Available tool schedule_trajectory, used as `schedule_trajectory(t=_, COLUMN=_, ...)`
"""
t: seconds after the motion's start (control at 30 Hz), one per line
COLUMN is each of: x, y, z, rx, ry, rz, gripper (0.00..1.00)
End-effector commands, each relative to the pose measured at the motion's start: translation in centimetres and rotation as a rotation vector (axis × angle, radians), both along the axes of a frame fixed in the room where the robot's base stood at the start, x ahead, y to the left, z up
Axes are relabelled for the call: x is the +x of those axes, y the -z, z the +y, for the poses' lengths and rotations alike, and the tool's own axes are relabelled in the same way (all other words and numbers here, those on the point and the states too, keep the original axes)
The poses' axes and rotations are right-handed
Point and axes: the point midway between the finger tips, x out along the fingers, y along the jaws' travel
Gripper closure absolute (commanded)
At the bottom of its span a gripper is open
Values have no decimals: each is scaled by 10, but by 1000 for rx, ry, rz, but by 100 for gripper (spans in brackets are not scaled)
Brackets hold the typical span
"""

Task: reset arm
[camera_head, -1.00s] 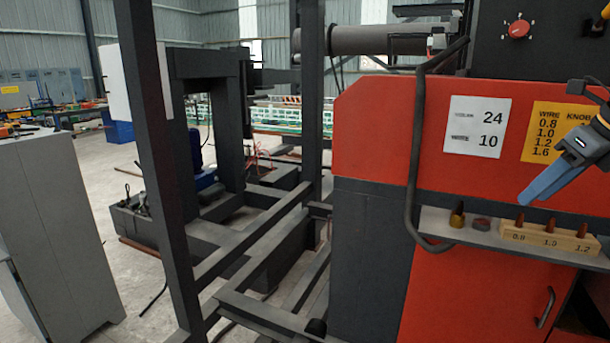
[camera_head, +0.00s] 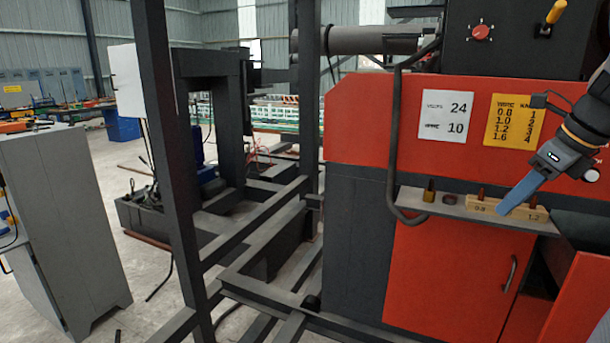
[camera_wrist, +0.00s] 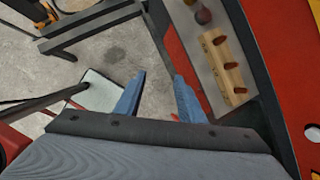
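My gripper (camera_head: 503,211) shows at the right of the head view, its blue fingers pointing down and left in front of the shelf. In the wrist view my gripper (camera_wrist: 158,75) has its two blue fingers apart, with only floor visible between them. It is open and empty. A wooden block (camera_head: 480,207) with upright copper-coloured tips and size labels stands on the shelf, partly hidden behind the fingers. The wooden block also shows in the wrist view (camera_wrist: 229,77), to the right of the fingers and apart from them.
The grey shelf (camera_head: 413,205) runs along the red machine (camera_head: 440,265), holding a brass piece (camera_head: 430,191) and a dark round piece (camera_head: 449,198). A white settings sheet (camera_head: 445,116) and a yellow chart (camera_head: 514,121) are above. Dark frame posts (camera_head: 307,90) stand left. A grey cabinet (camera_head: 65,215) is far left.

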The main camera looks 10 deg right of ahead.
Motion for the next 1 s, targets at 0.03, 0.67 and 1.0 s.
schedule_trajectory(t=0.03, x=2, y=8, z=7, rx=-16, ry=-45, rz=7, gripper=64)
schedule_trajectory(t=0.67, x=5, y=172, z=183, rx=-517, ry=-1467, rz=62, gripper=64)
schedule_trajectory(t=1.0, x=-35, y=246, z=272, rx=-773, ry=-2437, rz=-48, gripper=64)
